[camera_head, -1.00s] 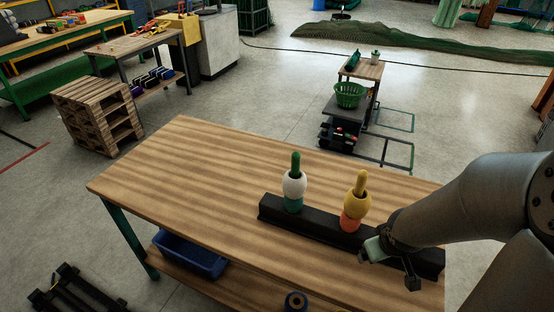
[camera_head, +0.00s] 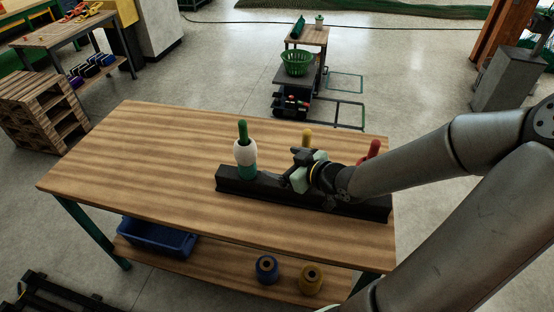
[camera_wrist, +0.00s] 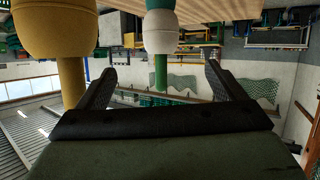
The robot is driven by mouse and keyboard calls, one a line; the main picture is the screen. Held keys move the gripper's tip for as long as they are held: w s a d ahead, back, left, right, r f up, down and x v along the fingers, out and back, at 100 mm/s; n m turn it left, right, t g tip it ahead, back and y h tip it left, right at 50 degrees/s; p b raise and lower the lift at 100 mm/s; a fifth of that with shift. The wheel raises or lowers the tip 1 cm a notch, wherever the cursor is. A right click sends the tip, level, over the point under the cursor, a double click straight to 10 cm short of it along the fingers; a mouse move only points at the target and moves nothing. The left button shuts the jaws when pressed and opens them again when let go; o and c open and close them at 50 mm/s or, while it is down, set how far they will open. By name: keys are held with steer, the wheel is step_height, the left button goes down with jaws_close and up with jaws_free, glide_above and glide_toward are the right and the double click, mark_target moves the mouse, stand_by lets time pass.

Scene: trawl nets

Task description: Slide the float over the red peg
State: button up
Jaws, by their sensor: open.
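My gripper (camera_head: 300,168) is open over the black rail (camera_head: 204,180), in front of the yellow peg (camera_head: 307,134). In the wrist view, which looks upside down, the spread fingers (camera_wrist: 158,78) have nothing between them. The yellow peg with a yellow float (camera_wrist: 58,30) stands just outside the left finger. The green peg (camera_head: 242,131), with a white float (camera_head: 245,153) above a teal float (camera_head: 248,172), stands on the rail's left part and also shows farther off in the wrist view. The red peg (camera_head: 375,148) shows behind my arm; its lower part is hidden.
The wooden table (camera_head: 130,150) is clear left of the rail. A small stand with a green basket (camera_head: 297,62) is beyond the table.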

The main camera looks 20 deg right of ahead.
mark_target(246, 151)
steer(key=x, duration=1.7)
steer(key=shift+w+a+f, duration=0.15)
steer(key=shift+b, duration=0.3)
steer(key=shift+c, duration=0.3)
steer(key=c, duration=1.1)
